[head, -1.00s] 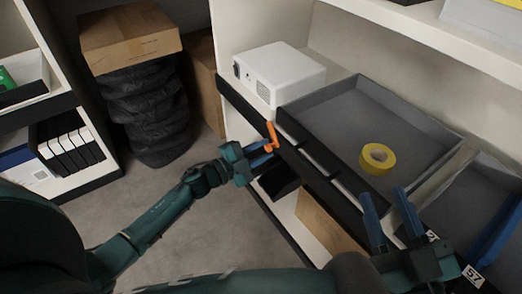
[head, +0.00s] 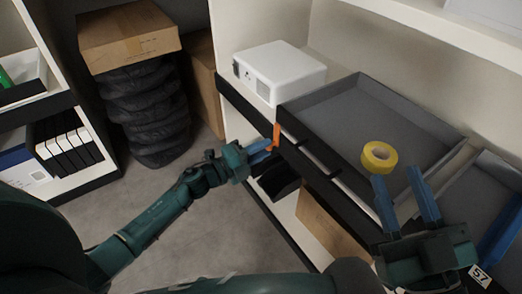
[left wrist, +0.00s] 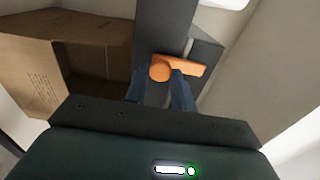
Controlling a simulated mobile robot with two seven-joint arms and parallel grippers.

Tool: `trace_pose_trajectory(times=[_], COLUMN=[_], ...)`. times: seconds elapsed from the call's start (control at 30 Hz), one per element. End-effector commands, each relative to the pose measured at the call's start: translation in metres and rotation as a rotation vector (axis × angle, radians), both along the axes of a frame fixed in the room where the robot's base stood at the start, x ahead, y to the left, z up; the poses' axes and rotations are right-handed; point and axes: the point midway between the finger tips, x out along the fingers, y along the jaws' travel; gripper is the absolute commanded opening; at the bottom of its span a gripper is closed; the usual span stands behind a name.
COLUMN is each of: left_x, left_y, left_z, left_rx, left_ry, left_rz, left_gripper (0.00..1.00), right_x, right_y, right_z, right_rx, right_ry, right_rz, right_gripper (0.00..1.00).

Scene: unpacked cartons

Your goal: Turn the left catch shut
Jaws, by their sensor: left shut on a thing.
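The left catch is a small orange handle (head: 277,133) on the dark front edge of the shelf, by the near left corner of the grey tray. It stands nearly upright in the head view. My left gripper (head: 269,147) is shut on its lower end. In the left wrist view the orange catch (left wrist: 190,67) lies across the fingertips (left wrist: 160,78), its bar pointing right. Part of it is hidden between the fingers. My right gripper (head: 396,176) is open and empty above the front right part of the tray.
The grey tray (head: 345,95) holds a roll of yellow tape (head: 379,156). A white box (head: 280,70) stands left of it. Another grey tray (head: 480,190) is at right. Cartons lie below and behind. Floor is free left of the shelf.

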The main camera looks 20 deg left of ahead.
Motion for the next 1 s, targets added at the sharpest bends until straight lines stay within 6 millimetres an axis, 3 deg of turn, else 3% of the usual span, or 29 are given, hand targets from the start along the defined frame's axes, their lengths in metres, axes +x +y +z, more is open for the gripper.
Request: trace_pose_trajectory(times=[0.43,0.47,0.6,0.7,1.0], left_x=[-0.0003,-0.0003,-0.0002,-0.0001,-0.0042], left_y=[0.0007,0.0007,0.0007,0.0005,0.0034], left_z=[-0.0007,-0.0007,-0.0006,-0.0004,-0.0003], left_rx=[0.01,0.01,0.009,0.009,0.008], left_ry=[-0.005,-0.005,-0.005,-0.005,-0.003], left_rz=[0.001,0.001,0.0,0.0,0.001], left_gripper=[0.02,0.27,0.39,0.46,0.46], right_x=[0.0,0.0,0.0,0.0,0.0002], right_y=[-0.0003,-0.0003,-0.0003,-0.0003,-0.0002], right_z=[0.0014,0.0014,0.0015,0.0015,0.0033], right_rx=[-0.001,-0.001,-0.001,-0.001,-0.001], right_ry=[-0.007,-0.007,-0.007,-0.007,-0.005], right_rz=[0.0,0.0,0.0,0.0,0.0], right_gripper=[0.36,0.36,0.36,0.36,0.36])
